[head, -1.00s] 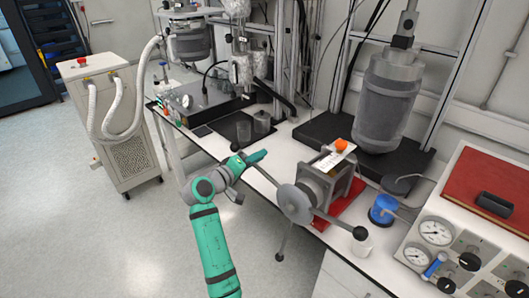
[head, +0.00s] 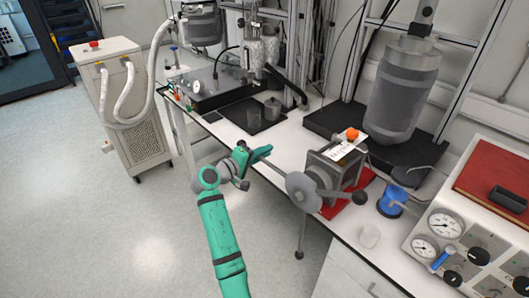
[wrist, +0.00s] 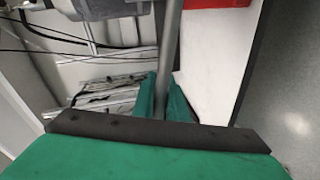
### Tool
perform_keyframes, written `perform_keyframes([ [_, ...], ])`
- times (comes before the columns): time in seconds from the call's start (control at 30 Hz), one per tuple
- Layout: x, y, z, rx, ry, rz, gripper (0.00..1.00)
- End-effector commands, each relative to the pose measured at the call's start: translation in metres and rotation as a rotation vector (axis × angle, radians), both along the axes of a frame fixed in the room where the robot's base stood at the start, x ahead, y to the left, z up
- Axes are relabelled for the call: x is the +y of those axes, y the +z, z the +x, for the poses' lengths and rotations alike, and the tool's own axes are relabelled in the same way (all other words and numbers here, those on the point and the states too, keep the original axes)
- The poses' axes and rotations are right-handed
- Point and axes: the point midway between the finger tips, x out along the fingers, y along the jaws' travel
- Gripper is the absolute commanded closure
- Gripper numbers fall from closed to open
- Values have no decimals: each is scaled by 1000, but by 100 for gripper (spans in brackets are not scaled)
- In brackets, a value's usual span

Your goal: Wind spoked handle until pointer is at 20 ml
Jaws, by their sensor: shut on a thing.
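The spoked handle (head: 302,191) is a grey hub with long spokes on the near side of a grey boxy unit (head: 335,172). My gripper (head: 258,156) is shut on the spoke at the upper left of the hub. In the wrist view the grey spoke (wrist: 172,45) runs between the green fingers of my gripper (wrist: 164,100). A white scale strip (head: 346,150) with an orange knob (head: 352,133) lies on top of the unit. The pointer and its reading are too small to make out.
The unit stands on a red mat (head: 345,206) near the bench edge. Open floor lies at the left.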

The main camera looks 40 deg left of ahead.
Motion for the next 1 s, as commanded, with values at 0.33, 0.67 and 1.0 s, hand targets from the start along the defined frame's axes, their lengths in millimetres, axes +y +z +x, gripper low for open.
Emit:
perform_keyframes([
  [0.33,0,-1,0,2,0,0,69],
  [0.67,1,4,-29,1,4,3,69],
  [1.0,-2,13,-88,2,1,0,69],
])
